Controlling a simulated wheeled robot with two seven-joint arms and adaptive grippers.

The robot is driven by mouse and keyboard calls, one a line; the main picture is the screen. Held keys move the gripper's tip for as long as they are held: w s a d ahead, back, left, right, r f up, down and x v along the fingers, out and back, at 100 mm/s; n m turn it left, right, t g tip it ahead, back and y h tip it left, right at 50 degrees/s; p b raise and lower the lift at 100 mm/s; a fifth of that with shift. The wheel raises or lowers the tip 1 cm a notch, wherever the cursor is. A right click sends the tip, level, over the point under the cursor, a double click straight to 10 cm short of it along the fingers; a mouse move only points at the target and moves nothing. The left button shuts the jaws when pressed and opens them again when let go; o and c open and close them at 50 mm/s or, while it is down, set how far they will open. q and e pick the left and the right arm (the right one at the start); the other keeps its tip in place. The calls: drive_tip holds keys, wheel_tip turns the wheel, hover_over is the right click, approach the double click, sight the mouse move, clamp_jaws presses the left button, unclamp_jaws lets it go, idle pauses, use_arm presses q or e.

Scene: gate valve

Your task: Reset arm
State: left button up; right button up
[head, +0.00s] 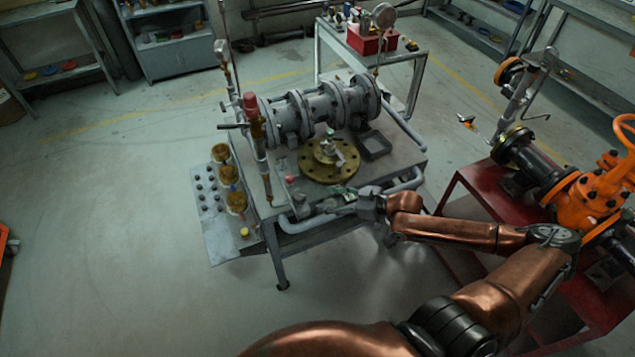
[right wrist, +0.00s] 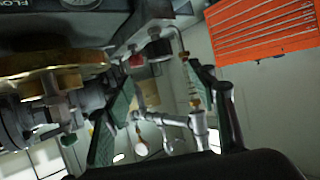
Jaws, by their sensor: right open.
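My right arm, copper-coloured, comes in from the lower right of the head view and ends at my right gripper (head: 335,203). The gripper is at the front edge of the grey workbench (head: 290,170), close to its pipe rail and in front of a round brass flange (head: 322,172). In the right wrist view the two green-padded fingers of my right gripper (right wrist: 160,105) stand apart. I see nothing held between them, only pipe fittings in the background. My left arm and gripper are not in view.
A grey flanged pipe assembly (head: 310,110) lies along the back of the bench. An orange valve (head: 592,190) on a red stand (head: 480,190) is right. The floor at left is clear.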

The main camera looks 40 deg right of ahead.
drive_tip(key=shift+f, duration=0.1)
drive_tip(key=s+a+f+g+h, duration=0.1)
drive_tip(key=s+a+f+g, duration=0.1)
drive_tip(key=s+a+f, duration=0.3)
drive_tip(key=s+a+f+g+h, duration=0.1)
drive_tip(key=s+a+f+h, duration=0.15)
drive_tip(key=s+f, duration=0.4)
drive_tip(key=s+f+m+g+h, duration=0.2)
drive_tip(key=s+m+g, duration=0.1)
drive_tip(key=s, duration=0.5)
drive_tip(key=s+f+m+g+h, duration=0.2)
drive_tip(key=s+f+g, duration=0.1)
drive_tip(key=s, duration=0.4)
drive_tip(key=s+a+f+g, duration=0.1)
drive_tip(key=s+f, duration=0.1)
drive_tip(key=f, duration=1.3)
drive_tip(key=s+a+f, duration=0.1)
drive_tip(key=s+f, duration=0.1)
drive_tip(key=f, duration=1.3)
drive_tip(key=s+f+g, duration=0.1)
drive_tip(key=s+f, duration=1.5)
drive_tip(key=s, duration=0.3)
drive_tip(key=shift+d+n+y, duration=0.15)
drive_tip(key=shift+n+y, duration=0.25)
drive_tip(key=shift+y, duration=0.05)
drive_tip(key=shift+s+f, duration=0.1)
